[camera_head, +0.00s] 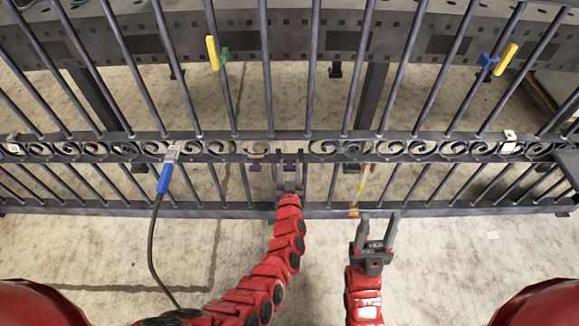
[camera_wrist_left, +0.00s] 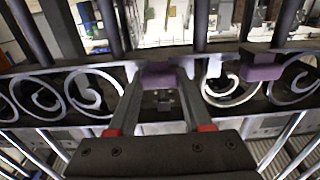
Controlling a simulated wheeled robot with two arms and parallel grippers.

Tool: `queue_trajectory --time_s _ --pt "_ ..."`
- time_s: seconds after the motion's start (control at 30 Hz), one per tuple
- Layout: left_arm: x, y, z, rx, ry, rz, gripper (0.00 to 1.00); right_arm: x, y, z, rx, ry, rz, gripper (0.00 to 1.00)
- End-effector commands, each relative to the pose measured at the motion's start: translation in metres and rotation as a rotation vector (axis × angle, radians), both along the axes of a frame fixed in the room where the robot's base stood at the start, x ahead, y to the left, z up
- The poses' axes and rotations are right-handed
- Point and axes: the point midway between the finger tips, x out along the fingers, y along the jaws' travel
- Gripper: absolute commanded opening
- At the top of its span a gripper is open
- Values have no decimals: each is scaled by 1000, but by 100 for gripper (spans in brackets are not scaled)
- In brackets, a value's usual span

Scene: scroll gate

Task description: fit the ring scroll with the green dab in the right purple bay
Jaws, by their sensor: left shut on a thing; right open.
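My left gripper (camera_head: 290,158) reaches the scroll band of the dark gate near the middle. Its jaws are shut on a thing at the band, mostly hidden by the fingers. In the left wrist view the left gripper (camera_wrist_left: 157,85) has its fingertips beside a purple block (camera_wrist_left: 157,70). A second purple block (camera_wrist_left: 262,72) is to the right, with a pale curled scroll (camera_wrist_left: 222,88) between the two. I cannot make out a green dab, or which piece is the ring scroll. My right gripper (camera_head: 376,222) is open and empty in front of the gate.
The gate's scroll band (camera_head: 400,148) runs across, with upright bars above and below. A blue-handled tool (camera_head: 165,178) with a black cable hangs at left. Yellow-green (camera_head: 213,52) and yellow-blue (camera_head: 506,60) pieces are on upper bars. An orange-yellow piece (camera_head: 361,186) hangs right of centre.

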Motion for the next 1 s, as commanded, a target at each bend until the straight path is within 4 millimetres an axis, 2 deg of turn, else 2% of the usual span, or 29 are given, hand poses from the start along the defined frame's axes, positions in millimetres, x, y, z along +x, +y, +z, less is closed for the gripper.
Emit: queue_trajectory --time_s 0.37,0.47,0.6,0.7,0.97,1.0 --pt "-3 0 1 0 1 0 0 0 0 4 0 0 0 52" --pt "-16 0 3 0 3 -1 0 0 0 14 0 0 0 52" --pt "-42 0 4 1 6 -2 0 0 0 31 0 0 0 52" --pt "-54 0 1 -1 4 -1 0 0 0 34 0 0 0 52" --pt "-53 0 0 0 0 -1 0 0 0 31 0 0 0 52" --pt "-53 0 0 0 0 -1 57 0 0 31 0 0 0 52"
